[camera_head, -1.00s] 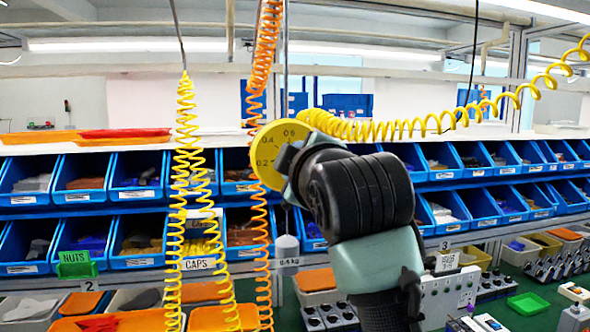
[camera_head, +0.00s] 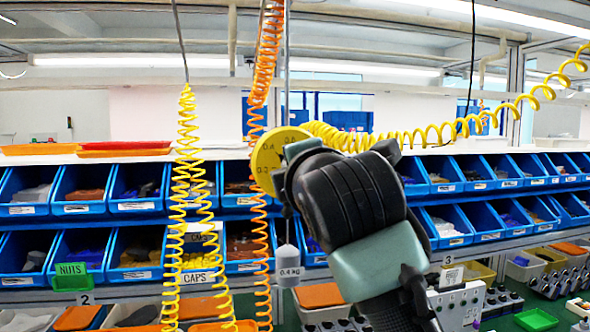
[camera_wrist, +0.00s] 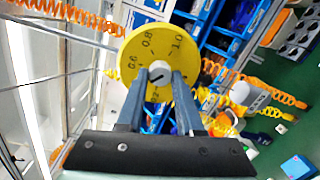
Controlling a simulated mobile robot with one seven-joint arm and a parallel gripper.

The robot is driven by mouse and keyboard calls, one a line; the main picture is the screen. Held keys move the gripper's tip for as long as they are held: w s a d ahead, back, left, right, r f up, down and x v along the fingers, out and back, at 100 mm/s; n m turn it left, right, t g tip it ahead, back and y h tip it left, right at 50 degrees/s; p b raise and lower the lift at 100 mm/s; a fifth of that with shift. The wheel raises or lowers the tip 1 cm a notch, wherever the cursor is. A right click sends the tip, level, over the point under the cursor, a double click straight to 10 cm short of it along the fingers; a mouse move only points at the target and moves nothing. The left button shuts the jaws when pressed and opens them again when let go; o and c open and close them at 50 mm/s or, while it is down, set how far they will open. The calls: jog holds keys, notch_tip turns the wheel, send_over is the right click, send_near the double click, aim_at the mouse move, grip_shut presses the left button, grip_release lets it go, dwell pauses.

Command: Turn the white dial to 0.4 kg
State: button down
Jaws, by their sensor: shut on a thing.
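A round yellow dial plate (camera_head: 264,161) with printed numbers hangs at mid-picture in the head view, partly hidden by my wrist. In the wrist view the dial plate (camera_wrist: 155,45) faces me, with 0.6, 0.8 and 1.0 readable on its upper part. A small white knob (camera_wrist: 159,69) with a dark pointer line sits at its centre. My gripper (camera_wrist: 160,76) is shut on this knob, one finger on each side. The fingers cover the plate's lower part, so I cannot tell the exact reading. A grey weight (camera_head: 288,252) marked 0.4 KG hangs below the dial.
Yellow coiled hoses (camera_head: 195,200) and an orange coiled hose (camera_head: 262,200) hang left of the dial. Another yellow coil (camera_head: 440,138) stretches right behind my arm. Rows of blue bins (camera_head: 80,188) stand behind. Open air surrounds my wrist at its right.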

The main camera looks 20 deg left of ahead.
dwell(0.5)
jog(key=c, duration=0.5)
grip_release()
jog(key=shift+c, duration=0.2)
jog(key=b+v, duration=0.4)
jog(key=v, duration=0.9)
jog(key=shift+f, duration=0.1)
